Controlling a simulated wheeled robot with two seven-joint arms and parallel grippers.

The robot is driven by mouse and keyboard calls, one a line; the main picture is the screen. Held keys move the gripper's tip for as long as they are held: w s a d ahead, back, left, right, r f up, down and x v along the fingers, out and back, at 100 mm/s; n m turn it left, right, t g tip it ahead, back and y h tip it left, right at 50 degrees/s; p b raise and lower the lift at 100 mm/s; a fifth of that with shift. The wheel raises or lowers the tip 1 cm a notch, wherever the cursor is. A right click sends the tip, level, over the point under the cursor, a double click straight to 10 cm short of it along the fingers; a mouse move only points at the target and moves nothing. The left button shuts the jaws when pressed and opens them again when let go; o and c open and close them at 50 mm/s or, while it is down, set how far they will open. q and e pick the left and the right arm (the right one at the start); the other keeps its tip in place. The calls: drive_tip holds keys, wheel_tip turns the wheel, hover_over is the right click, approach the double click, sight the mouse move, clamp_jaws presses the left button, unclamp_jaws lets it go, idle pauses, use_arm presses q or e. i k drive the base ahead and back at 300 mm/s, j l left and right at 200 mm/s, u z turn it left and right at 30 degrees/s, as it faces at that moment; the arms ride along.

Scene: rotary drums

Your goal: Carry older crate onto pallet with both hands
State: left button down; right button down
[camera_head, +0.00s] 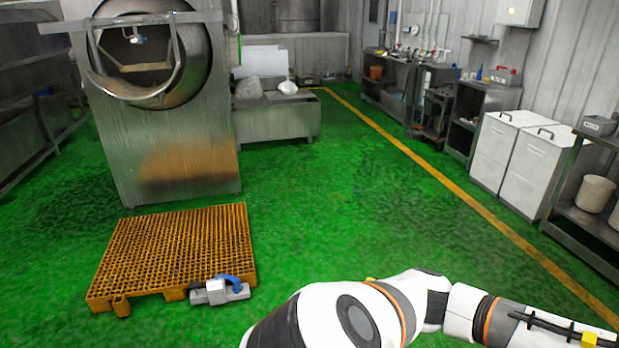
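The pallet (180,250) is an orange-yellow grid lying flat on the green floor at the left. Its top is bare except at the front right corner, where a small grey and white device with a blue handle (219,290) sits at or against the edge. I cannot tell whether it rests on the pallet or on the floor. I see no crate that I can name as the older crate. A white arm of mine crosses the bottom right and leaves the picture at the right edge. Neither gripper shows.
A large steel drum machine (170,150) stands behind the pallet. A steel trough (278,118) with sacks is beside it. White lidded bins (520,160) and shelves line the right wall behind a yellow floor line (455,200). The middle green floor (340,200) is clear.

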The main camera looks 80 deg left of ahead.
sight(215, 246)
drive_tip(key=u, duration=3.3)
drive_tip(key=i+j+u, duration=0.1)
drive_tip(key=u, duration=0.65)
drive_tip(key=i+z, duration=0.45)
drive_tip(key=i+j+z, duration=0.1)
drive_tip(key=i+z, duration=0.35)
drive_tip(key=i+l+z, duration=0.1)
drive_tip(key=i+z, duration=1.15)
drive_tip(key=i, duration=1.15)
drive_tip(key=i+u, duration=0.45)
drive_tip(key=i, duration=0.15)
drive_tip(key=i+l+u, duration=0.15)
drive_tip(key=i+u, duration=0.3)
drive_tip(key=i, duration=0.15)
